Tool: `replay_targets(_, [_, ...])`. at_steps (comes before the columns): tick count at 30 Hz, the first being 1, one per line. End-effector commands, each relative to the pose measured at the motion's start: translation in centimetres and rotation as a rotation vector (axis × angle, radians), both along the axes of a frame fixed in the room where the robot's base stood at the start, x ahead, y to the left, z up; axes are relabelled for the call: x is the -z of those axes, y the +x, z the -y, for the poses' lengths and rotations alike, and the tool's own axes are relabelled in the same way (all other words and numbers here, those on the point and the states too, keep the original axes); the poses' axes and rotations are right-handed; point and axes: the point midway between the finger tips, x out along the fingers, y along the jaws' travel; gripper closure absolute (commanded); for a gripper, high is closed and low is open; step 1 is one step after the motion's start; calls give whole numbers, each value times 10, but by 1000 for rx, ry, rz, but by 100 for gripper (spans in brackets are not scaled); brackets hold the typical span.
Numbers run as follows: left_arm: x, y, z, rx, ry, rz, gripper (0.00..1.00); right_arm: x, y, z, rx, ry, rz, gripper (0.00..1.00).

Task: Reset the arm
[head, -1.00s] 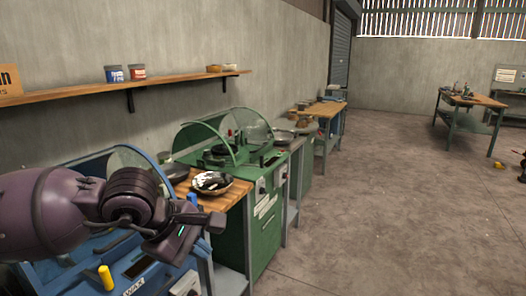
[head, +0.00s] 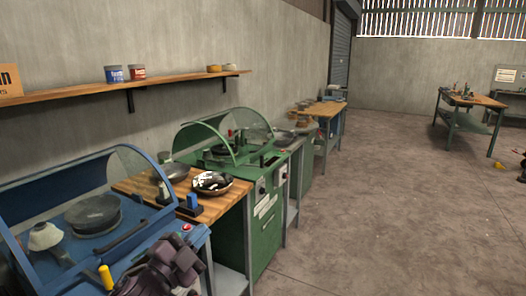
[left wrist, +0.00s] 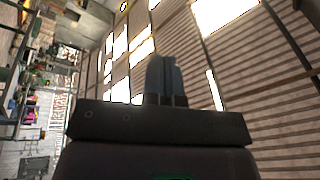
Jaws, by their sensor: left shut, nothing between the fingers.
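My left arm, dark purple, shows low in the head view with its gripper (head: 172,268) in front of the blue machine (head: 75,205). In the left wrist view the two gripper fingers (left wrist: 166,68) are together, with nothing between them. That wrist view looks up toward the slatted wall and roof openings, tilted on its side. My right gripper is not in view.
A yellow handle (head: 106,278) stands at the blue machine's front. Open concrete floor (head: 380,210) lies to the right.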

Motion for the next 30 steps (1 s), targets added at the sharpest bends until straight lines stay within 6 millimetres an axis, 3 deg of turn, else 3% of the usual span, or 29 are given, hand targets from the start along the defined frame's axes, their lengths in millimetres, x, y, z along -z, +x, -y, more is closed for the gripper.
replay_targets(1, [26,-2,-14,-43,-77,-109,100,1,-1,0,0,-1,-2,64])
replay_targets(8, [135,-31,-67,-219,-355,-498,100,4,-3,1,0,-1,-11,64])
replay_targets(14, [218,-87,-103,-361,-537,-722,100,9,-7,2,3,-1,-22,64])
replay_targets(18, [267,-138,-126,-475,-614,-828,100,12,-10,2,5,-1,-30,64])
replay_targets(24, [316,-210,-142,-602,-669,-945,100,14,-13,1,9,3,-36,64])
replay_targets(30, [336,-246,-145,-649,-674,-1004,100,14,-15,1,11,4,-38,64])
